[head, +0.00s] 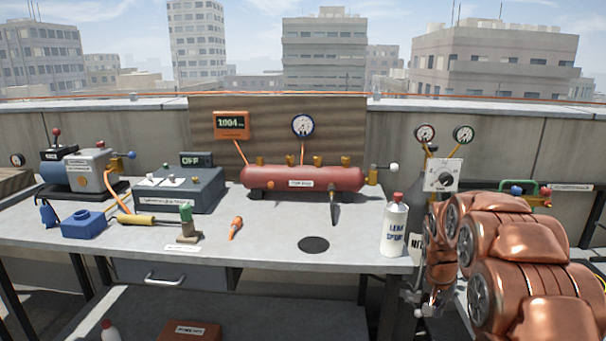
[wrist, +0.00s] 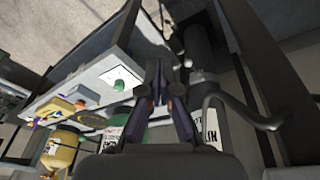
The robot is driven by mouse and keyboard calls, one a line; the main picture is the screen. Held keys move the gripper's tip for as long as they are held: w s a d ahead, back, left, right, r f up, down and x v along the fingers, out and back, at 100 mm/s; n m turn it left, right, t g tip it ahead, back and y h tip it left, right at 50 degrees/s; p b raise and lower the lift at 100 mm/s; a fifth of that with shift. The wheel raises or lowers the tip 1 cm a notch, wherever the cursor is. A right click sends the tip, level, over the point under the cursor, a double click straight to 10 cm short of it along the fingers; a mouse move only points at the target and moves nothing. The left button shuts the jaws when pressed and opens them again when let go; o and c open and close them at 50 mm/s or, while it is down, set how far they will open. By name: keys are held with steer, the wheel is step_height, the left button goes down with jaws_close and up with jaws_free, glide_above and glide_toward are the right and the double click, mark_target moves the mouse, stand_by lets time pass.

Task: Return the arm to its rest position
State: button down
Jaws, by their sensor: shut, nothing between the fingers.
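My copper-coloured arm fills the lower right of the head view, folded beside the right end of the workbench (head: 270,245). My gripper (wrist: 157,72) shows in the wrist view with its dark fingers together and nothing between them. In the head view my gripper (head: 428,303) hangs low at the bench's right end, small and partly hidden by the arm. The wrist view shows a white panel with a green knob (wrist: 119,82) and a dark cylinder (wrist: 200,55) beyond the fingers.
A gauge stand with a white dial plate (head: 442,175) rises behind the arm. A red tank (head: 303,179), a grey box (head: 180,190) and small tools stand on the bench. The front middle is mostly clear.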

steer(key=s+a+r+n+g+p, duration=0.1)
steer(key=s+a+r+p, duration=0.25)
steer(key=s+r, duration=0.35)
steer(key=s+a+r+n+y+p, duration=0.1)
steer(key=s+a+r+p, duration=0.25)
steer(key=s+r, duration=0.3)
steer(key=s+a+r+n+g+p, duration=0.1)
steer(key=s+a+r+n+p, duration=0.2)
steer(key=s+r, duration=0.4)
steer(key=s+a+r+p, duration=0.2)
steer(key=s+r+p, duration=0.1)
steer(key=s, duration=0.4)
steer(key=s+a+r+n+g+p, duration=0.1)
steer(key=s+a+r+p, duration=0.1)
steer(key=s, duration=0.5)
steer(key=s+a+r+n+y+p, duration=0.1)
steer(key=s+a+r+p, duration=0.1)
steer(key=s+r+p, duration=0.2)
steer(key=s+p, duration=0.1)
steer(key=s, duration=0.1)
steer(key=shift+s+g, duration=0.3)
steer(key=shift+s, duration=0.1)
